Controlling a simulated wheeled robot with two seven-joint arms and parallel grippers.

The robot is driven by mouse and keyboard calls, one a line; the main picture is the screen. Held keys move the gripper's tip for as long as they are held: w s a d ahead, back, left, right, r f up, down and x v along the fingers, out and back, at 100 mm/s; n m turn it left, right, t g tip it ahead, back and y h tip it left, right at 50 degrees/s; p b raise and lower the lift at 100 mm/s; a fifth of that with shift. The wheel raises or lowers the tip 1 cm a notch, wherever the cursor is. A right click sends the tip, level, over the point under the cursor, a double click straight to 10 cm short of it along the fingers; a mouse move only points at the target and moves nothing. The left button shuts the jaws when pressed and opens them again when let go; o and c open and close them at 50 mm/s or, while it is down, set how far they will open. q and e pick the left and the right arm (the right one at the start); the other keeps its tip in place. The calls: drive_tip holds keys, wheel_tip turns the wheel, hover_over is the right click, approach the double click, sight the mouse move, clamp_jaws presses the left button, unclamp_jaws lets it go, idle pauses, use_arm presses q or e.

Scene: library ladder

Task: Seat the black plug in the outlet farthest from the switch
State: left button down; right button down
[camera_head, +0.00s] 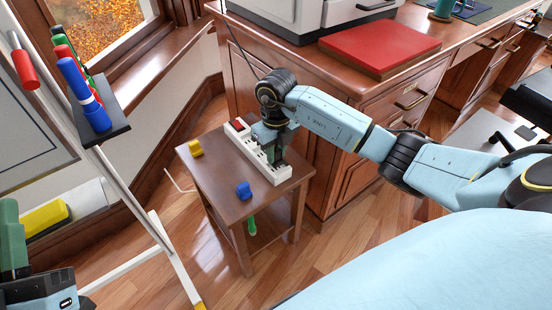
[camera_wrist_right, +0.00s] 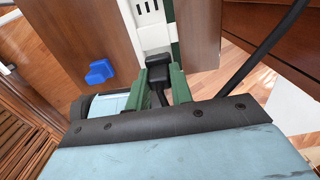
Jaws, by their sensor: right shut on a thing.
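The white power strip (camera_head: 258,158) lies on a small wooden side table, with a red switch (camera_head: 237,125) at its far-left end. My right gripper (camera_head: 277,158) is over the strip's near half, toward the end away from the switch. In the right wrist view its green fingers (camera_wrist_right: 162,84) are shut on the black plug (camera_wrist_right: 158,68). The plug is at the near end of the strip (camera_wrist_right: 152,30); I cannot tell whether it is in an outlet. In the head view the gripper hides the plug. My left gripper (camera_head: 12,242) is partly visible at the lower left, its jaws unclear.
A blue plug (camera_head: 243,190) and a yellow plug (camera_head: 195,148) lie on the side table (camera_head: 228,205). A green object (camera_head: 252,226) shows below the tabletop. The wooden desk (camera_head: 340,85) stands close behind.

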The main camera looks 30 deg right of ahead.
use_arm(q)
drive_tip(key=shift+s+a+r+t+h+b, duration=0.1)
drive_tip(key=shift+s+r+t+h+b, duration=0.35)
drive_tip(key=shift+t, duration=0.35)
use_arm(e)
drive_tip(key=shift+f, duration=1.15)
use_arm(q)
drive_tip(key=shift+s, duration=0.1)
use_arm(e)
drive_tip(key=shift+f, duration=0.15)
drive_tip(key=c, duration=1.2)
unclamp_jaws()
drive_tip(key=shift+c, duration=0.2)
